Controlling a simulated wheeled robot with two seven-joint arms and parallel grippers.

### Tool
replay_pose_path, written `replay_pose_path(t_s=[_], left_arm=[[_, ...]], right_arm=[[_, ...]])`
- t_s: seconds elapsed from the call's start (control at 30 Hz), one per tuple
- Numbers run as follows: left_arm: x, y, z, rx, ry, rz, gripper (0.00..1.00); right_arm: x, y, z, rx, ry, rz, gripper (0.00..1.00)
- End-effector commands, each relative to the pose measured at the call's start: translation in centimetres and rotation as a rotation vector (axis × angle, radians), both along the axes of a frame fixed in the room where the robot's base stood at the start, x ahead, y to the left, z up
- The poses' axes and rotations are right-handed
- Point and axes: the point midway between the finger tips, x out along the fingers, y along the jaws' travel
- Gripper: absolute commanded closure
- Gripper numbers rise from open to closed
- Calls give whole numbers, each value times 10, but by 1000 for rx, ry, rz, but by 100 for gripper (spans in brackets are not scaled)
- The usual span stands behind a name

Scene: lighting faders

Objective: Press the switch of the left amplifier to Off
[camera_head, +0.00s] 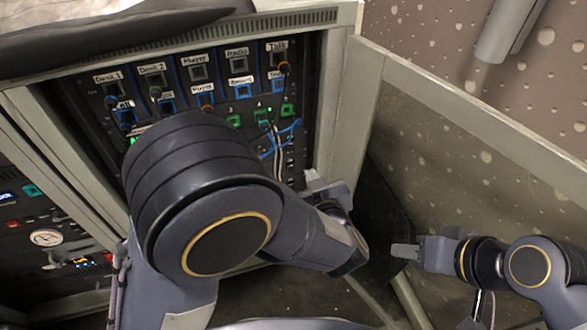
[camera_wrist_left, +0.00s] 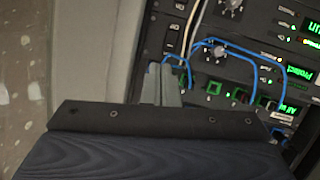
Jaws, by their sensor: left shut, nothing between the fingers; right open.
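The rack equipment shows in the left wrist view as dark amplifier-like panels (camera_wrist_left: 245,50) with green lit displays, one reading "Protect". A small black rocker-like switch (camera_wrist_left: 173,28) sits near the rack's side edge; I cannot tell which amplifier it belongs to or its position. My left gripper (camera_head: 322,186) is shut and empty at the rack's right front edge. Its fingers (camera_wrist_left: 161,82) point toward the panel just below that switch; contact cannot be told. In the head view my left arm hides the lower rack. My right gripper (camera_head: 402,251) is open and empty, right of the rack.
A patch panel (camera_head: 198,72) with labelled sockets fills the upper rack. Blue and white cables (camera_head: 280,143) hang in front of it. An open cabinet door (camera_head: 450,110) stands at the right. Another unit with a round gauge (camera_head: 46,237) is at the lower left.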

Motion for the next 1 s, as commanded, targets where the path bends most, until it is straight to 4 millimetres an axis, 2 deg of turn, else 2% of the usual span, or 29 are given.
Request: replay_pose_path(t_s=[0.03,0.13,0.3,0.63,0.83,1.0], left_arm=[[-8,-3,-20,59,-34,21,100],[-19,-3,-30,141,-90,64,100],[-28,-2,-34,200,-134,98,100],[-28,-2,-33,203,-136,102,100],[-13,4,-36,201,-136,105,100],[18,14,-42,200,-135,106,100]], right_arm=[[0,0,-16,0,0,0,60],[0,0,-24,0,0,0,60],[0,0,-28,0,0,0,60],[0,0,-27,0,0,0,60],[0,0,-34,0,0,0,60],[0,0,-45,0,0,0,60]])
